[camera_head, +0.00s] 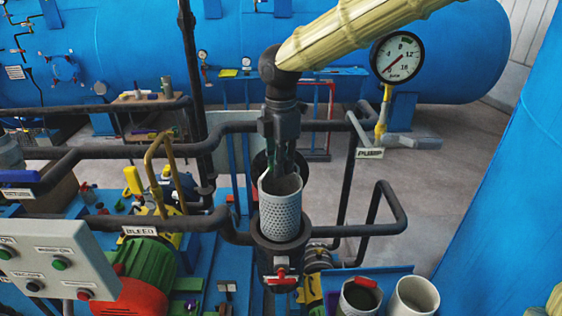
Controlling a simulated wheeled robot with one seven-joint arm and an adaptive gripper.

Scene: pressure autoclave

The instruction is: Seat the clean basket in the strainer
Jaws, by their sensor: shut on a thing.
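The clean basket (281,218) is a light grey perforated cylinder, roughly upright with its open top facing up. My gripper (283,172) comes down from above and is shut on the basket's upper rim. The strainer (279,262) is a dark round body in the black pipe line, with a red-handled valve on its front. The basket's lower end is over or inside the strainer's mouth; I cannot tell how deep. Most of the basket wall shows above the strainer's rim. The fingertips are partly hidden by the basket wall.
A blue tray (335,282) at lower right holds a container with a dark inside (359,302) and a pale empty one (414,298). Black pipes (120,152) run on both sides. A pressure gauge (397,57) stands behind right; a control box (52,262) is at lower left.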

